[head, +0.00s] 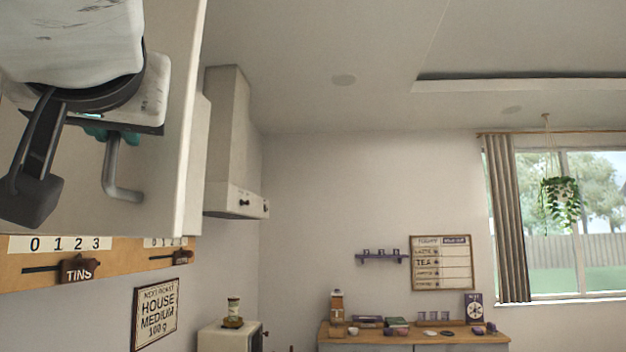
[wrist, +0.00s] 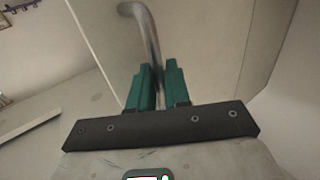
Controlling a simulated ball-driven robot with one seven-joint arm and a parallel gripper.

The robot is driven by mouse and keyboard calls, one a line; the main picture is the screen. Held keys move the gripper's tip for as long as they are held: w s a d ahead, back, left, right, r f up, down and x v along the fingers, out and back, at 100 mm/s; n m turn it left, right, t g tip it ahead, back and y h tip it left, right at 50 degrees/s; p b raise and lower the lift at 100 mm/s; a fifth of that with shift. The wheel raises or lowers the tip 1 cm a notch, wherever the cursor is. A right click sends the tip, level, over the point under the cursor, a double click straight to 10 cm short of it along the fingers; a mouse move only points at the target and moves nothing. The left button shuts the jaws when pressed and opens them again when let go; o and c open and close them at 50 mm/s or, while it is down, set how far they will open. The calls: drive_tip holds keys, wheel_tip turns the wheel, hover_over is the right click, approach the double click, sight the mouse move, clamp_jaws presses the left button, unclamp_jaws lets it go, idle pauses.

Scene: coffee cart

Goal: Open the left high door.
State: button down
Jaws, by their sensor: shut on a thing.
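A white high door (head: 165,205) fills the upper left of the head view. It also shows as a pale panel in the wrist view (wrist: 215,50). I cannot tell from these frames how far it stands open. Its grey bent bar handle (head: 123,188) hangs in front of the panel, and its upper part shows in the wrist view (wrist: 145,22). My gripper (wrist: 158,85) has its teal fingers shut on the handle. In the head view my gripper (head: 97,133) is mostly hidden behind my wrist.
Below the door runs a wooden strip (head: 40,278) with number labels and a TINS slider (head: 80,270). A range hood (head: 228,150) stands beyond the door's right edge. A sideboard (head: 415,338) with several items stands at the far wall. The room to the right is open.

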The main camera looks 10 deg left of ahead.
drive_tip(key=shift+s+a+r, duration=0.1)
drive_tip(key=shift+s+a, duration=0.1)
drive_tip(key=shift+s, duration=0.15)
drive_tip(key=c, duration=1.3)
unclamp_jaws()
drive_tip(key=shift+a, duration=0.2)
drive_tip(key=shift+d, duration=0.15)
